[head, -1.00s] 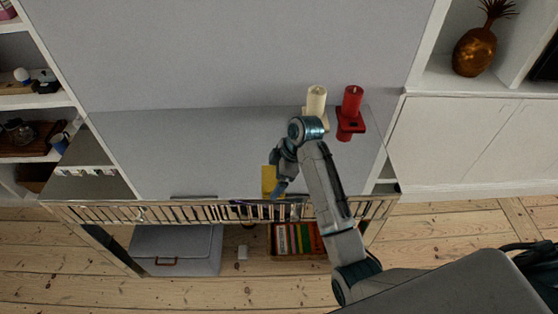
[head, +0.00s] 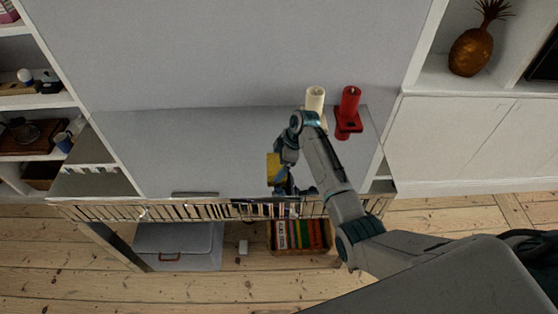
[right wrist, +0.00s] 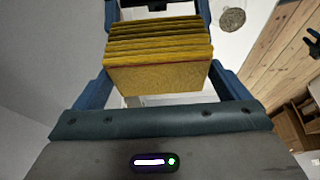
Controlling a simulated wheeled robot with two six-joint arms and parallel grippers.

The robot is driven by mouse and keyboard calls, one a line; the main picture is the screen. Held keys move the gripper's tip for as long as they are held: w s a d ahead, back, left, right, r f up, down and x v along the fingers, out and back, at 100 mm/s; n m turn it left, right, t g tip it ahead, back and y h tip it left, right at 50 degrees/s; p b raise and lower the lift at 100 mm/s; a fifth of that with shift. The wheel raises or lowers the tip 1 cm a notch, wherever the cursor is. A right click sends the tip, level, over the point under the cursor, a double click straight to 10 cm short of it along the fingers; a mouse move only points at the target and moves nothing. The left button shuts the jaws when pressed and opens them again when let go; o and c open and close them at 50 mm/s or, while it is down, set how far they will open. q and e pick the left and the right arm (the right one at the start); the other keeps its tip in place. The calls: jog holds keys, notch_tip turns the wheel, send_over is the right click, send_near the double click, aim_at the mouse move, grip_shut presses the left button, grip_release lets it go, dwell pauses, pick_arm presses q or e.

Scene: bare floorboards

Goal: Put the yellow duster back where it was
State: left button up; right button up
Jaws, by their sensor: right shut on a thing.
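The yellow duster (head: 273,168) is in my right gripper (head: 279,186), over the grey shelf top in the head view. In the right wrist view the duster (right wrist: 158,78) looks like a folded, layered yellow block between the two blue fingers of the gripper (right wrist: 158,60). The gripper is shut on it. The head view does not clearly show whether the duster touches the surface below. My left gripper is not in view.
A cream candle (head: 315,100) and a red candle (head: 350,103) in a red holder stand behind my right arm on the shelf top (head: 215,150). The shelf top left of the duster is mostly clear.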

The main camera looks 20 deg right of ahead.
jog(key=o, duration=0.5)
jog(key=b+v, duration=0.2)
jog(key=v, duration=1)
